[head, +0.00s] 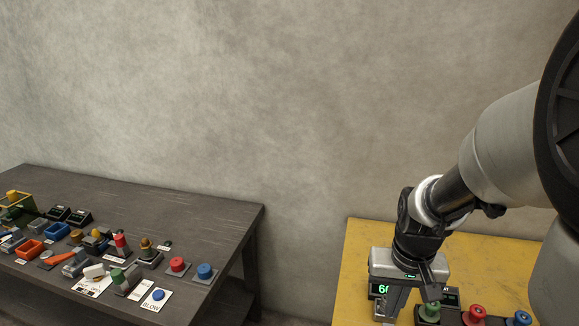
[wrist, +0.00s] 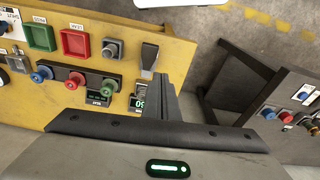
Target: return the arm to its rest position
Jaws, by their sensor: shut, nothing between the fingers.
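My arm reaches down from the right side of the head view to the yellow table (head: 362,262).
A green knob (head: 429,311), a red knob (head: 476,313) and a blue knob (head: 522,318) stand near my gripper. Green and red trays (wrist: 75,42) lie on the yellow table. A dark table (head: 190,205) with several small items stands left, across a floor gap.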

